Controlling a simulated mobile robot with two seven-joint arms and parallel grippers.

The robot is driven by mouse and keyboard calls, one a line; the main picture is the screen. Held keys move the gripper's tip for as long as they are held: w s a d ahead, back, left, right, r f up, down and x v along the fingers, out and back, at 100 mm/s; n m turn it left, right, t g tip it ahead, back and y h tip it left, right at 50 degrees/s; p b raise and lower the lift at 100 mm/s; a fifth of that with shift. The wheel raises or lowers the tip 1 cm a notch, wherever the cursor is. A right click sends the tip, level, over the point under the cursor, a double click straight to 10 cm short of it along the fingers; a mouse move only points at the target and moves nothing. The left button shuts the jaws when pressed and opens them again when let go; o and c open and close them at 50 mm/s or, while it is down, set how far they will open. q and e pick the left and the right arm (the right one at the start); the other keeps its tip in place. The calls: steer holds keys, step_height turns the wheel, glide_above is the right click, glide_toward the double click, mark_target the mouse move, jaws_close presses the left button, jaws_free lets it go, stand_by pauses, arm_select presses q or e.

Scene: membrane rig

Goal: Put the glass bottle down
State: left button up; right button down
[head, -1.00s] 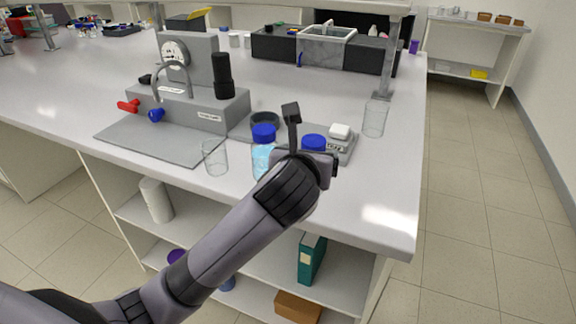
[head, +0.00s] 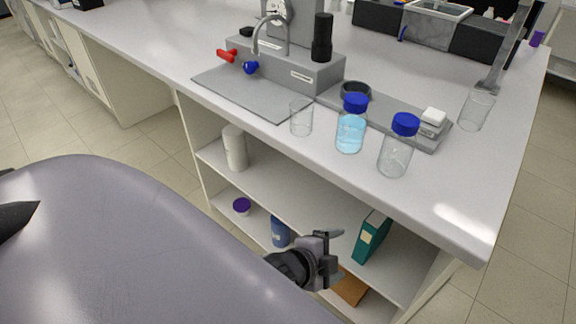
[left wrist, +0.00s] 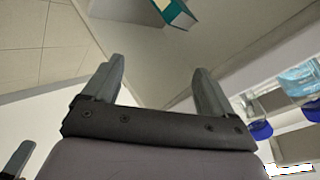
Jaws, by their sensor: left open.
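A clear, empty-looking glass bottle (head: 395,158) with a blue cap stands upright on the bench near its front edge. A second glass bottle (head: 350,134), with light blue liquid and a blue cap, stands upright to its left. My left gripper (head: 337,258) is open and empty, apart from both bottles, below the bench top in front of the shelves. In the left wrist view its two fingers (left wrist: 158,72) are spread with nothing between them. The blue-liquid bottle also shows at the right of that view (left wrist: 300,78).
A beaker (head: 301,118) stands left of the bottles and another beaker (head: 475,110) to the right. A scale with a white block (head: 433,116) is behind the clear bottle. A teal binder (head: 371,237) stands on the shelf. The bench's front right corner is clear.

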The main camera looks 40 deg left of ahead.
arm_select(q)
steer(key=s+a+f+n, duration=0.3)
steer(key=s+f+n, duration=0.3)
steer(key=s+n, duration=0.4)
steer(key=shift+s+a+n, duration=0.35)
steer(key=shift+n, duration=0.15)
